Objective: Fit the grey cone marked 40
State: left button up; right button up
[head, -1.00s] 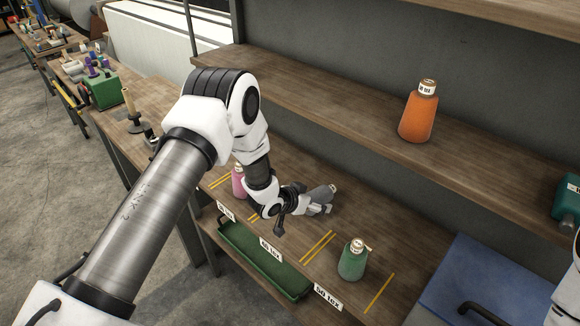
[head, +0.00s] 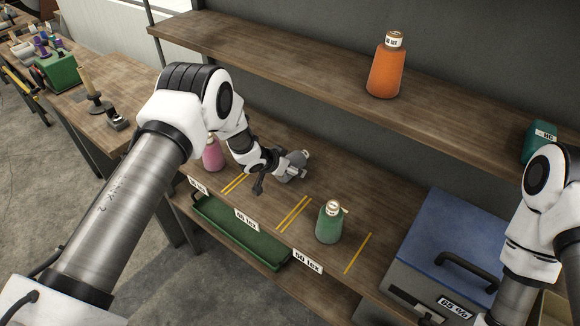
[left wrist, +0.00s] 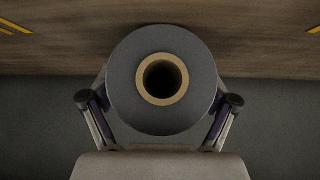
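The grey cone (head: 297,162) is tilted over above the lower shelf, between pairs of yellow lines. My left gripper (head: 290,174) is around it, with fingers on both sides. In the left wrist view the grey cone (left wrist: 120,85) shows end-on, with a tan-rimmed hole in the middle. The left gripper's fingers (left wrist: 160,108) flank it and look closed on it; their tips are hidden behind it. No mark on the cone is readable. A 40 tex label (head: 246,220) seems to be on the shelf edge below. My right arm is at the right edge; its gripper is out of view.
A pink cone (head: 212,155) stands left and a green cone (head: 329,224) right on the lower shelf. An orange cone (head: 386,68) and a teal one (head: 539,143) are on the upper shelf. A green tray (head: 225,232) sits below; a blue-lidded box (head: 450,235) stands right.

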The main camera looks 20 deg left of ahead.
aim_at(293, 156)
pick_arm(q)
jog(key=c, duration=0.9)
jog(key=shift+w+r+p, duration=0.1)
jog(key=shift+r+p, duration=0.25)
jog(key=shift+r, duration=0.05)
notch_tip(293, 156, up, 3)
jog(key=shift+r+p, duration=0.15)
jog(key=shift+p, duration=1)
jog(key=s+d, duration=0.1)
jog(key=s, duration=0.4)
jog(key=s+d+p, duration=0.1)
jog(key=s, duration=0.4)
jog(key=s+d+r, duration=0.1)
jog(key=s, duration=0.4)
jog(key=shift+s, duration=0.4)
jog(key=shift+f, duration=0.1)
jog(key=o, duration=0.6)
jog(key=c, duration=0.6)
